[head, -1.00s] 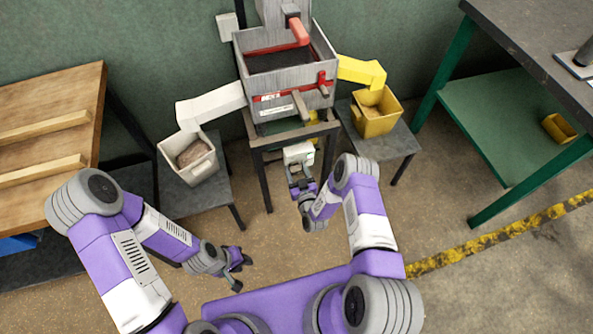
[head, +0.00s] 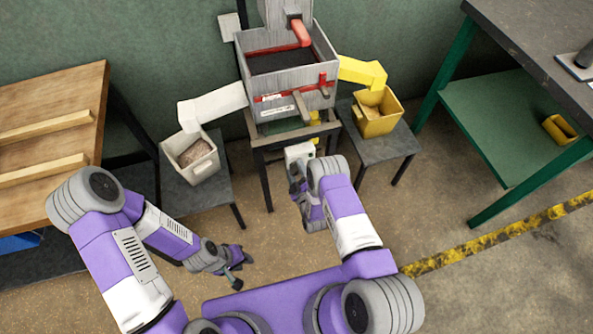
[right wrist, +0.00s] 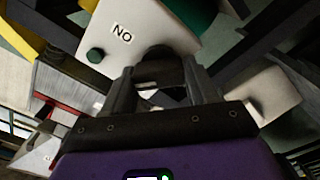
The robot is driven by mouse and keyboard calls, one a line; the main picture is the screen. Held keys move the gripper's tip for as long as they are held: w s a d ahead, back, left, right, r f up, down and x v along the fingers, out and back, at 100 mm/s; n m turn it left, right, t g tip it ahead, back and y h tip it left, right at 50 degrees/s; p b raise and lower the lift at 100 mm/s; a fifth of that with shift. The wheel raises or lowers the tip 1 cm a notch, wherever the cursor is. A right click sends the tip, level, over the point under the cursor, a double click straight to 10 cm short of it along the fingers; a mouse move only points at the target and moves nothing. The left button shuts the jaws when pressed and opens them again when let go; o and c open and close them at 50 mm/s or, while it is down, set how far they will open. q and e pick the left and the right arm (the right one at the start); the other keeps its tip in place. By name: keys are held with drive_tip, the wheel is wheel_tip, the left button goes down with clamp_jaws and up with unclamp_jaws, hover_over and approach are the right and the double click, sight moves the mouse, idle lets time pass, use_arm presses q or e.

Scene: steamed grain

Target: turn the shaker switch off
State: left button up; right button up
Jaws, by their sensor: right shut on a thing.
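The white switch box (head: 299,152) is low in front of the shaker stand in the head view. In the right wrist view its white face (right wrist: 170,22) fills the top, with a label (right wrist: 122,33) reading "NO", apparently "ON" upside down, and a green button (right wrist: 95,55). A dark round knob (right wrist: 160,56) sits on the box. My right gripper (right wrist: 163,85) is shut on this knob, its fingers on both sides; the grip is partly hidden. My left gripper (head: 243,271) is open and empty above the floor, away from the box.
The grey shaker (head: 290,85) stands on a dark frame behind the box. A white bin (head: 192,165) is on a stool at left, a yellow bin (head: 377,124) on one at right. A wooden table (head: 60,130) and a green-legged bench (head: 520,130) flank open floor.

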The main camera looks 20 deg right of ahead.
drive_tip(key=n, duration=0.3)
drive_tip(key=shift+a+f+n, duration=0.1)
drive_tip(key=shift+f+n, duration=0.05)
drive_tip(key=shift+n, duration=0.15)
drive_tip(key=shift+f+n+b, duration=0.1)
drive_tip(key=shift+n+b, duration=0.3)
drive_tip(key=shift+n, duration=1.6)
drive_tip(key=o, duration=1)
drive_tip(key=shift+c, duration=0.2)
drive_tip(key=s+p, duration=0.2)
drive_tip(key=s, duration=0.5)
drive_tip(key=shift+s, duration=0.35)
drive_tip(key=shift+d+p, duration=0.25)
drive_tip(key=shift+p, duration=0.05)
